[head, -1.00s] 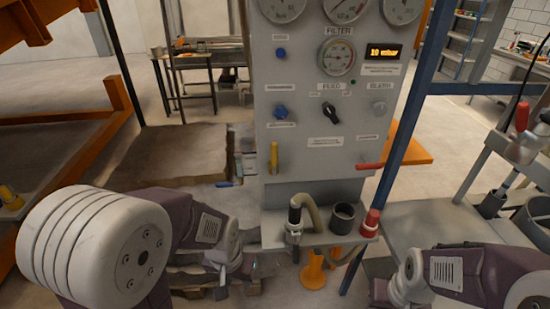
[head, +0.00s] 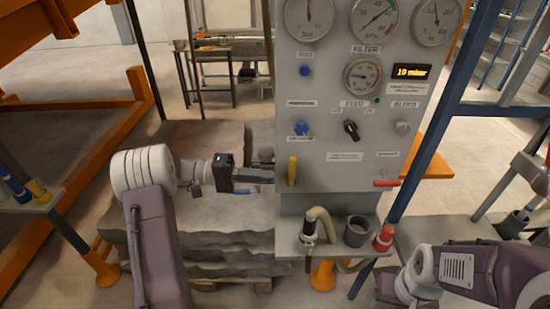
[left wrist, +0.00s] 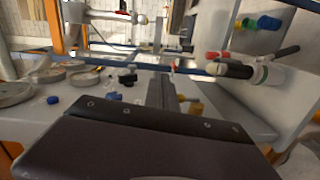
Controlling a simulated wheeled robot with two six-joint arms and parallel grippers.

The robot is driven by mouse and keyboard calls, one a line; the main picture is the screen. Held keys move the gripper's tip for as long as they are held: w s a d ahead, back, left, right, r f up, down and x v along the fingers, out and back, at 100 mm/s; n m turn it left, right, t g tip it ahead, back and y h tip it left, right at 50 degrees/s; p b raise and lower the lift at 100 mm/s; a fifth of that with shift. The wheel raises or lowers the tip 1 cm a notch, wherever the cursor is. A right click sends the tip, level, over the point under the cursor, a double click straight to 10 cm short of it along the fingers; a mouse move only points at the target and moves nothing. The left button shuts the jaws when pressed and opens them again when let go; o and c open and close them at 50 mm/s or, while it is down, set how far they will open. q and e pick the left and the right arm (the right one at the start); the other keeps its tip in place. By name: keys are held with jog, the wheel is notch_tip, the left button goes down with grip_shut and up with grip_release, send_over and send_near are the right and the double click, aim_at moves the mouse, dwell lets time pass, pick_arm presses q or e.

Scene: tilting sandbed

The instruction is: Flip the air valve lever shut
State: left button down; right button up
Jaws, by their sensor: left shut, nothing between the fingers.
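Two small levers sit on the lower edge of the grey panel (head: 340,142). The yellow lever (head: 292,170) at the left stands upright, and the red lever (head: 386,183) at the right lies level. Their labels are too small to read, so I cannot tell which is the air valve's. My left gripper (head: 266,176) is shut and empty, pointing right, just left of the yellow lever. I cannot see contact. In the left wrist view my left gripper (left wrist: 161,92) shows grey fingers ahead of its dark body. My right arm is at the lower right; its fingers are out of sight.
Below the panel a shelf (head: 290,247) holds a hose nozzle (head: 308,235), a dark cup (head: 357,231) and a red-capped item (head: 384,238). A blue post (head: 424,130) stands right of the panel. A sandy bed (head: 215,235) lies beneath my left arm.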

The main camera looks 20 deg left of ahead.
pick_arm(q)
jog(key=a+f+n+t+y+p, duration=0.1)
jog(key=a+n+t, duration=0.3)
jog(key=a, duration=0.6)
jog(key=shift+s+f, duration=0.15)
jog(key=shift+f, duration=0.7)
pick_arm(e)
notch_tip(320, 180, up, 2)
jog(key=shift+s+r, duration=0.1)
jog(key=shift+s, duration=0.05)
pick_arm(q)
jog(key=p, duration=0.5)
send_near(292, 174)
jog(key=w+d+r, duration=0.1)
jog(key=w+d, duration=0.2)
jog(key=d, duration=0.1)
jog(key=shift+w+d, duration=0.3)
jog(key=shift+d, duration=0.25)
pick_arm(e)
notch_tip(292, 174, up, 5)
jog(key=shift+f, duration=0.15)
